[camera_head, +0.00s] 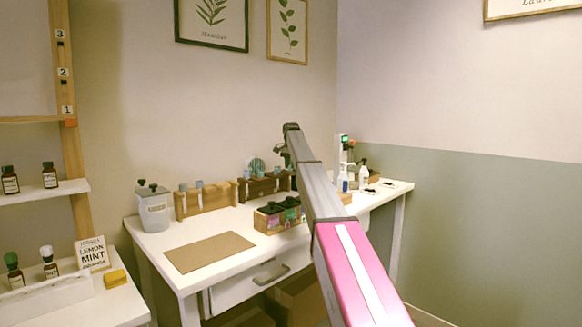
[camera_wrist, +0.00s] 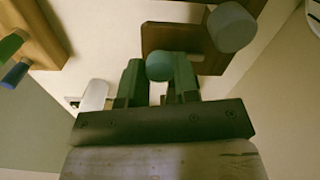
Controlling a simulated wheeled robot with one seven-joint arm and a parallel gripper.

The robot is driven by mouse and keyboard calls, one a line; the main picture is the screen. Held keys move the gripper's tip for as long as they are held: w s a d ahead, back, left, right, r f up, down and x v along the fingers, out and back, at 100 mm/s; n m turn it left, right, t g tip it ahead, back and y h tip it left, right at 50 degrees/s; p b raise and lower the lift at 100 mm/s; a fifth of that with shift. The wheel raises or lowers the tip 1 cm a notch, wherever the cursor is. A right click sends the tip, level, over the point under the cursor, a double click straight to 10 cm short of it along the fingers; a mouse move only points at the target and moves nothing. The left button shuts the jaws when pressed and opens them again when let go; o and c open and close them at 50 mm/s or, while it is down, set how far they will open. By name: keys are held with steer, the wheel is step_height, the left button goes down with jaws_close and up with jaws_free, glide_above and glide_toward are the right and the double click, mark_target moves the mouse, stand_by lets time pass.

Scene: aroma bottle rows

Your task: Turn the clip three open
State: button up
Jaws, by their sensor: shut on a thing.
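My gripper (camera_wrist: 159,78) shows in the wrist view, with its two dark green fingers on either side of a round teal-grey knob (camera_wrist: 160,66). It is shut on this knob, which stands at a dark brown wooden rack (camera_wrist: 154,36). A larger grey round knob (camera_wrist: 232,27) is at the rack's right end, apart from the fingers. No number shows on the held knob, so I cannot tell from a label that it is clip three.
A light wooden rack (camera_head: 207,200) with grey-blue knobs stands left of the dark rack. A wooden box (camera_head: 270,222) with dark-lidded jars stands in front. A brown mat (camera_head: 208,252) lies on the white table. Bottles (camera_head: 362,174) stand at the right end.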

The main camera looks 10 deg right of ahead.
steer(key=o, duration=0.9)
steer(key=shift+r, duration=0.1)
step_height(320, 180, up, 11)
steer(key=shift+f, duration=0.15)
